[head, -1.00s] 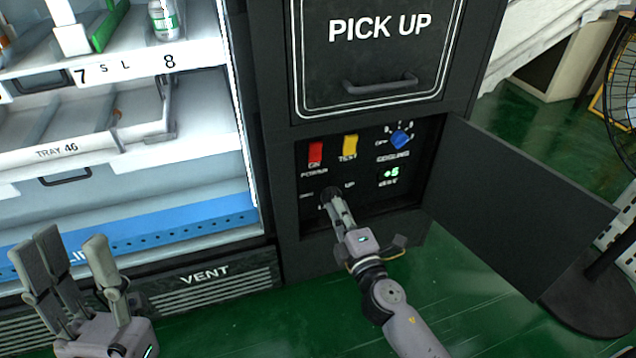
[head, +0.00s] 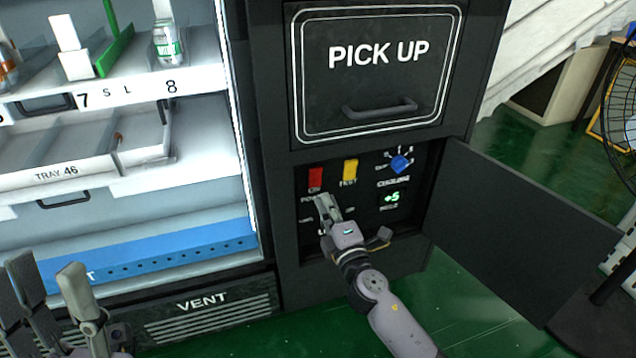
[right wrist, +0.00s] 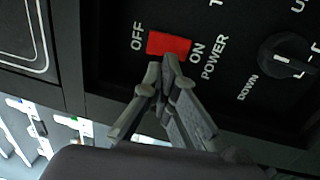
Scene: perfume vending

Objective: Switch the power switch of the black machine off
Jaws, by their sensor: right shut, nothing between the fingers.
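The black machine (head: 270,100) has an open control panel below its PICK UP door. The red power switch (head: 315,178) sits at the panel's upper left. In the right wrist view the red switch (right wrist: 170,45) lies between the labels OFF and ON, above POWER. My right gripper (head: 325,202) is shut and empty, just below the switch in the head view. In the right wrist view its fingertips (right wrist: 162,68) are close to the switch's lower edge; I cannot tell whether they touch. My left gripper (head: 45,280) is open and empty at the lower left, partly out of frame.
A yellow TEST switch (head: 350,170), a blue cooling knob (head: 400,163) and a green +5 display (head: 394,198) are on the panel. A black knob (right wrist: 287,55) is beside the power switch. The open panel door (head: 520,230) stands out to the right.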

